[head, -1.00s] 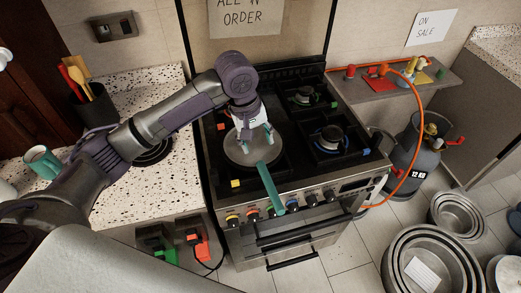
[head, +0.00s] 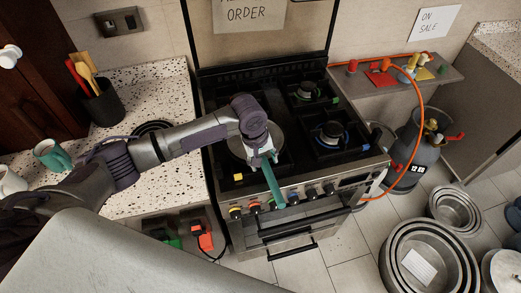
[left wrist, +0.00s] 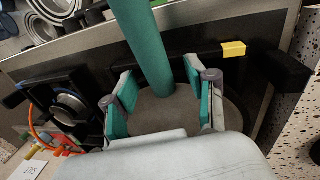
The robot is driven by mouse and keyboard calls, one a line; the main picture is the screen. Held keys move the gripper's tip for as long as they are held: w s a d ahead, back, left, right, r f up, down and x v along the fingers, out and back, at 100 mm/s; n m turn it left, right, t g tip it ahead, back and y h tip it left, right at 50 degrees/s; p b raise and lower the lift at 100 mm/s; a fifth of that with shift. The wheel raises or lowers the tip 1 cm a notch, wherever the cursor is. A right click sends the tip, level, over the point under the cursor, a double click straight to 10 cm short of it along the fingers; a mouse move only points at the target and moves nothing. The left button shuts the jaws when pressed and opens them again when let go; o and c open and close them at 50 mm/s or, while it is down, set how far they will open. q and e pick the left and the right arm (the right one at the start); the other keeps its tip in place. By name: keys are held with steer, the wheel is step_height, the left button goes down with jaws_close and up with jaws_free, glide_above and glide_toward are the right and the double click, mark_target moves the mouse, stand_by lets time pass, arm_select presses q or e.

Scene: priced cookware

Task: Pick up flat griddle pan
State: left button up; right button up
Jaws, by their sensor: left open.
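The flat griddle pan is a round grey disc (head: 238,147) with a long teal handle (head: 272,186). It sits on the front left burner of the stove, its handle pointing toward the front edge. My left gripper (head: 266,158) is over the pan where the handle meets the disc. In the left wrist view the gripper (left wrist: 160,95) is open, with one finger on each side of the handle (left wrist: 146,45). The disc (left wrist: 165,110) shows between and beyond the fingers, partly hidden by the gripper body. My right gripper is not in view.
The black gas stove (head: 330,140) has other burners free and knobs along its front. A speckled counter (head: 170,85) with a black utensil cup (head: 103,101) and a teal mug (head: 52,155) is at left. Nested pans (head: 432,262) and a gas cylinder (head: 420,150) stand at right.

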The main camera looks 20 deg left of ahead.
arm_select(q)
steer(key=shift+r, duration=0.1)
jaws_close()
stand_by(0.3)
